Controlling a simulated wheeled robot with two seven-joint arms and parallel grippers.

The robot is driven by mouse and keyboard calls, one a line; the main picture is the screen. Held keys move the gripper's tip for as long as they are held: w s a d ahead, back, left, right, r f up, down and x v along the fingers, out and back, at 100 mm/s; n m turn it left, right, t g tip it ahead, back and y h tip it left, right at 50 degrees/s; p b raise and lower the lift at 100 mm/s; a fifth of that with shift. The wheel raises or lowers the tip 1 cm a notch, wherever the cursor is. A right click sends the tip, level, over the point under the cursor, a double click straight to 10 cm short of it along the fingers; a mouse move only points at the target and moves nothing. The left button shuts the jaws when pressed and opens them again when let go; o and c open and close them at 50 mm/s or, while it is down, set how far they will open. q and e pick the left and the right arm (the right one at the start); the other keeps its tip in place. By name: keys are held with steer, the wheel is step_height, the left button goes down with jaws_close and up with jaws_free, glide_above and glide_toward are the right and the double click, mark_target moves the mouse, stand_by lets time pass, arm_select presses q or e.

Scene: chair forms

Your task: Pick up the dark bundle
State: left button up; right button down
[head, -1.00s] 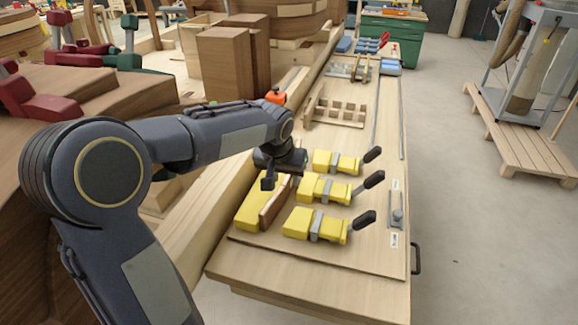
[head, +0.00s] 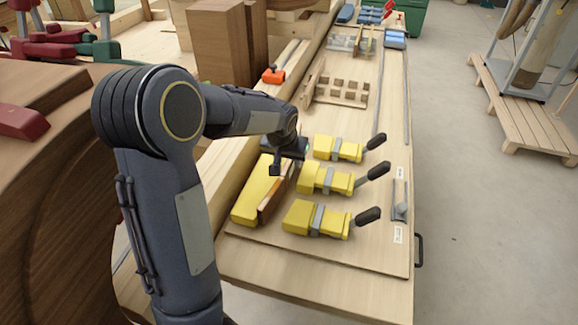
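The dark bundle (head: 268,207), a narrow brown strip-like piece, stands on the bench board between a yellow block (head: 251,197) and a row of yellow clamps (head: 316,218). My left gripper (head: 284,169) points down at the bundle's far end. One dark fingertip shows on the bundle's left side. The other finger is hidden, so I cannot tell whether the gripper is open or closed on the bundle. The bundle's far end is partly covered by the gripper. My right gripper is not in view.
The yellow clamps with black handles lie close to the right of the bundle. A wooden rack (head: 340,90) and an orange tool (head: 273,75) lie farther back. Large brown wood blocks (head: 222,42) stand at back left. The floor to the right is clear near the bench.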

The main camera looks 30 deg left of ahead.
arm_select(q)
steer(key=shift+f+b, duration=0.35)
steer(key=shift+f, duration=0.05)
stand_by(0.4)
jaws_close()
stand_by(0.4)
